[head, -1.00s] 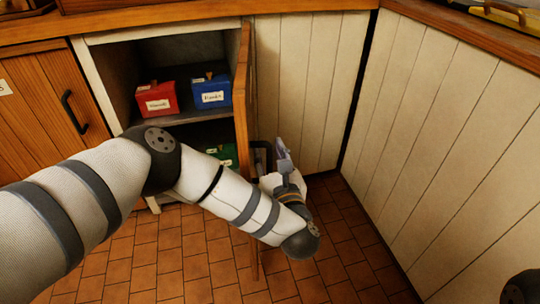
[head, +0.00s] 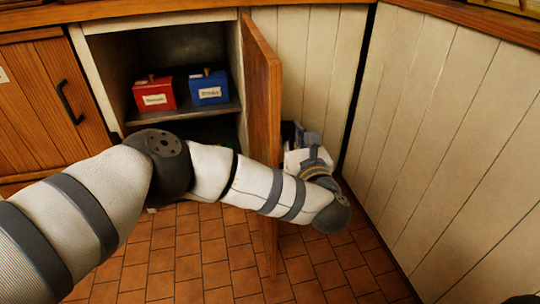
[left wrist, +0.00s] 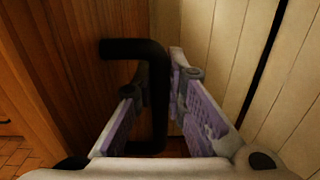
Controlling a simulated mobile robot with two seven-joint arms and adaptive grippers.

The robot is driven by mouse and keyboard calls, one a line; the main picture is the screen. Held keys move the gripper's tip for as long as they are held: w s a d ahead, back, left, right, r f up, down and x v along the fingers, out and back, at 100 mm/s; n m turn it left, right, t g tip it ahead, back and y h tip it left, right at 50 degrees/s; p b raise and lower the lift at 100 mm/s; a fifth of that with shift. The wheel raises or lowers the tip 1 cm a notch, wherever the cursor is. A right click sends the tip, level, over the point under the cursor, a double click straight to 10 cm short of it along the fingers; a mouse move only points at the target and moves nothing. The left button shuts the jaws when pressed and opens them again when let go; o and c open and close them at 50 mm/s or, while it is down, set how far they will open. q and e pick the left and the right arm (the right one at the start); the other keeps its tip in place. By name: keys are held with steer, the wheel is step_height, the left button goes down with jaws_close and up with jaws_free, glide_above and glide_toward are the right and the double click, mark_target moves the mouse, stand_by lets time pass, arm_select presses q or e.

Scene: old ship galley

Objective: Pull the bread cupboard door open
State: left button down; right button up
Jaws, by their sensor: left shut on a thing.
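The bread cupboard door (head: 262,110) is brown wood and stands wide open, swung out to the right of the cupboard opening. Its black bar handle (left wrist: 157,100) is on the outer face and shows in the left wrist view. My left gripper (left wrist: 158,72) has its pale, purple-padded fingers on both sides of the handle and is shut on it. In the head view, my left gripper (head: 291,134) is right of the door, partly hidden by my arm. My arm crosses in front of the door and hides the lower cupboard. My right gripper is out of view.
Inside the cupboard, a red box (head: 155,95) and a blue box (head: 209,89) stand on a shelf (head: 195,112). A closed wooden cupboard (head: 30,90) is at left. White panelled walls (head: 440,130) close in the right. The tiled floor (head: 190,255) in front is clear.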

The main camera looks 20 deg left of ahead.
arm_select(q)
steer(key=shift+w+d+f+b, duration=0.1)
steer(key=shift+w+d+b, duration=0.2)
steer(key=shift+w+d, duration=0.25)
steer(key=shift+w+d+b, duration=0.25)
steer(key=shift+w+d, duration=0.05)
steer(key=shift+d, duration=0.4)
steer(key=c, duration=1.6)
jaws_free()
steer(key=v, duration=0.7)
steer(key=shift+s, duration=0.3)
